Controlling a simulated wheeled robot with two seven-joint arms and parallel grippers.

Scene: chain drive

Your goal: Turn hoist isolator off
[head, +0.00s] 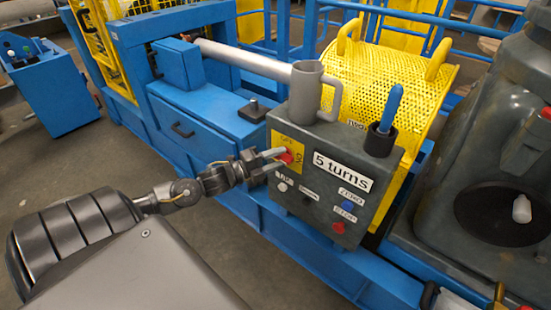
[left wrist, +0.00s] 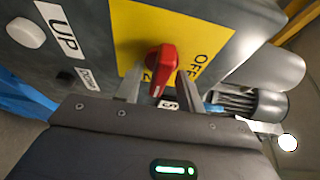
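The hoist isolator is a red rotary knob (head: 286,157) on a yellow plate (head: 292,142) on the grey control box (head: 325,195). In the left wrist view the red knob (left wrist: 164,62) stands between my two fingertips, its handle pointing down toward the gripper. The word OFF is printed to its right on the yellow plate (left wrist: 137,25); the other marking is partly covered by the knob. My left gripper (head: 272,161) is at the knob, with its fingers (left wrist: 158,88) apart on either side and a gap visible. My right gripper is out of view.
The box carries a white UP button (head: 282,187), a Down button, a blue button (head: 348,207) and a red STOP button (head: 338,227). A grey mug (head: 306,90) and a cup with a blue-handled tool (head: 391,108) stand on top. A yellow mesh guard (head: 390,75) is behind.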

